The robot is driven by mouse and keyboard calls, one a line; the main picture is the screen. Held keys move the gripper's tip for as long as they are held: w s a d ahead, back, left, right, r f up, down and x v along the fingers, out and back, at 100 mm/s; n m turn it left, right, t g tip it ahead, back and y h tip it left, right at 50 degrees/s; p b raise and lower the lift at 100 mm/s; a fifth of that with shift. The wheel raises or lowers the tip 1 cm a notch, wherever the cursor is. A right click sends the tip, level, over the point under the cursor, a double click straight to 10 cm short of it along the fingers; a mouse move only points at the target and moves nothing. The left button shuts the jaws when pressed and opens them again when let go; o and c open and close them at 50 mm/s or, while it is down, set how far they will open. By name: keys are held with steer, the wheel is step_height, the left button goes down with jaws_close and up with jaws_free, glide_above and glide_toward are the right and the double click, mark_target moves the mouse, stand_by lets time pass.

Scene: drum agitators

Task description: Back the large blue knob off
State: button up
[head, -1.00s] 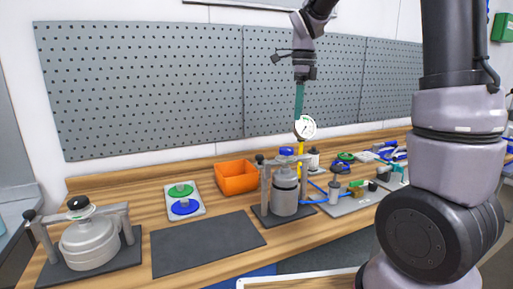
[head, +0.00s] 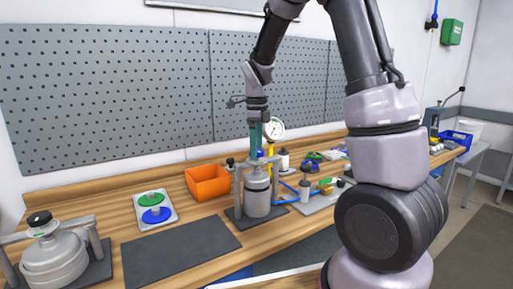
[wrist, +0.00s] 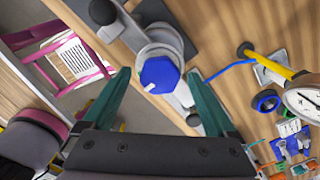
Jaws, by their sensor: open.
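The large blue knob (wrist: 160,74) sits on top of a small grey metal vessel under a clamp bar (wrist: 177,92). In the head view the vessel (head: 257,198) stands on a dark plate on the bench, and the knob (head: 261,153) shows partly beside my fingers. My gripper (wrist: 159,71) is open, with its two teal fingers apart. In the wrist view the knob lies between the fingertips, with a gap on each side. In the head view my gripper (head: 256,148) points straight down over the vessel. I cannot tell whether the fingertips are level with the knob.
A dial gauge (head: 273,130) on a yellow stem stands close behind the vessel. An orange bin (head: 208,183) and a tray (head: 167,219) with green and blue discs are to the left. A larger clamped vessel (head: 53,263) stands at far left. The dark mat (head: 180,250) is bare.

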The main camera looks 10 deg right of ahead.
steer(key=shift+c, duration=0.4)
steer(key=c, duration=1.3)
